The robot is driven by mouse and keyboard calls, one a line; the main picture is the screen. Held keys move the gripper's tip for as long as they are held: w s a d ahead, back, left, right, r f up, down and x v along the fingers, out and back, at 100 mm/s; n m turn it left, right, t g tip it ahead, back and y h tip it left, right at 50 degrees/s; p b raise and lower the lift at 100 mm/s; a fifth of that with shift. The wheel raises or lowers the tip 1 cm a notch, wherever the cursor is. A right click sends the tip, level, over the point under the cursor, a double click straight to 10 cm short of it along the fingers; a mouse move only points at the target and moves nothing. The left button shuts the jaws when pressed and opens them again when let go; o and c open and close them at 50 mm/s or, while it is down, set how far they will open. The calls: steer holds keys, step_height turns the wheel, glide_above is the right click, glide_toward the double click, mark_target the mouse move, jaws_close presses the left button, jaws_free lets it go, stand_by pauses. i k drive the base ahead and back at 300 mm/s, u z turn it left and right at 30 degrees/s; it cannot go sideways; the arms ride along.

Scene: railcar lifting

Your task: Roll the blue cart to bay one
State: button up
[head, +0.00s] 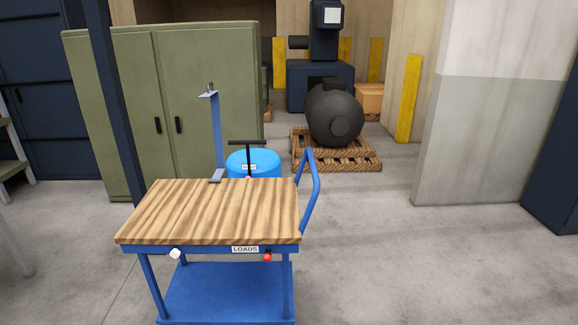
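The blue cart (227,287) stands close in front of me, left of centre in the head view. It has a striped wooden top (212,210), blue legs and a blue lower shelf. A blue push handle (315,187) rises at its right end. Its front edge carries a label reading "LOADS" (245,249), a white knob (175,253) and a red knob (267,257). The wooden top looks bare. The cart's wheels are not visible. No marking for bay one can be made out. My gripper is not in view.
Behind the cart stand a blue drum (253,162), a blue upright post (217,135) and a green cabinet (165,100). A black tank (336,112) sits on a wooden pallet (364,164) farther back. A pale wall (487,140) stands right. Floor right of the cart (400,260) is clear.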

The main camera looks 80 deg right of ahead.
mark_target(234, 216)
steer(key=k, duration=1.8)
steer(key=z, duration=1.15)
steer(key=i, duration=0.85)
steer(key=z, duration=0.05)
